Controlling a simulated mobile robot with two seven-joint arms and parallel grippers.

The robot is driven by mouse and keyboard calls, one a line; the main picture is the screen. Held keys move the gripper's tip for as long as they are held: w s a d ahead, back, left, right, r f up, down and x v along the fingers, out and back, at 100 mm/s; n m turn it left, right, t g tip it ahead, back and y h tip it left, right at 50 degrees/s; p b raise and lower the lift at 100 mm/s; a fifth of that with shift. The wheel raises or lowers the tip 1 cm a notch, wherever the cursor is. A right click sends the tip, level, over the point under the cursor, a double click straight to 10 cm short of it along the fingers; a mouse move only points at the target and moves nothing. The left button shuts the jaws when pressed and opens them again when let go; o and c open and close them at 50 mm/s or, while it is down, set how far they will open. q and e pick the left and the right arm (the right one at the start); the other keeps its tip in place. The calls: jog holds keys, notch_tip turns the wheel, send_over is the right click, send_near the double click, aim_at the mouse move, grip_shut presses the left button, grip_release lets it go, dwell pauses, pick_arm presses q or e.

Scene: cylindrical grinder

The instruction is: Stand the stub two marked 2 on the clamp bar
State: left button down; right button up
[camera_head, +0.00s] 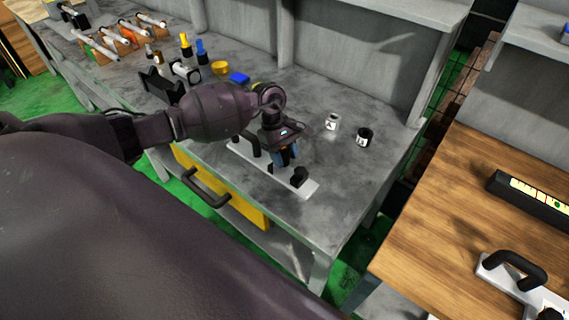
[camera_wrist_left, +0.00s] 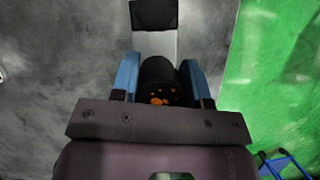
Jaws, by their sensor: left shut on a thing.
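My left gripper (camera_head: 286,156) points down over the middle of a white bar with black upright pieces (camera_head: 304,189), which looks like the clamp bar, at the front edge of the grey bench. Its blue fingers are shut on a dark cylinder, seen in the left wrist view (camera_wrist_left: 158,78) with orange spots on its near end. The cylinder's mark is not readable, and I cannot tell whether it touches the bar. A white stub (camera_head: 332,121) and a black stub with a white label (camera_head: 364,137) stand on the bench to the right; their marks are too small to read. My right gripper is not in view.
A blue block (camera_head: 239,78), a yellow cup (camera_head: 220,68) and several bottles stand further back left. A wooden table (camera_head: 470,215) at right carries a black gauge box (camera_head: 530,200) and a white plate with a black handle (camera_head: 535,300). The bench's right front is clear.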

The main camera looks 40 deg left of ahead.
pick_arm(q)
notch_tip(320, 180, down, 4)
jog(key=shift+r, duration=0.15)
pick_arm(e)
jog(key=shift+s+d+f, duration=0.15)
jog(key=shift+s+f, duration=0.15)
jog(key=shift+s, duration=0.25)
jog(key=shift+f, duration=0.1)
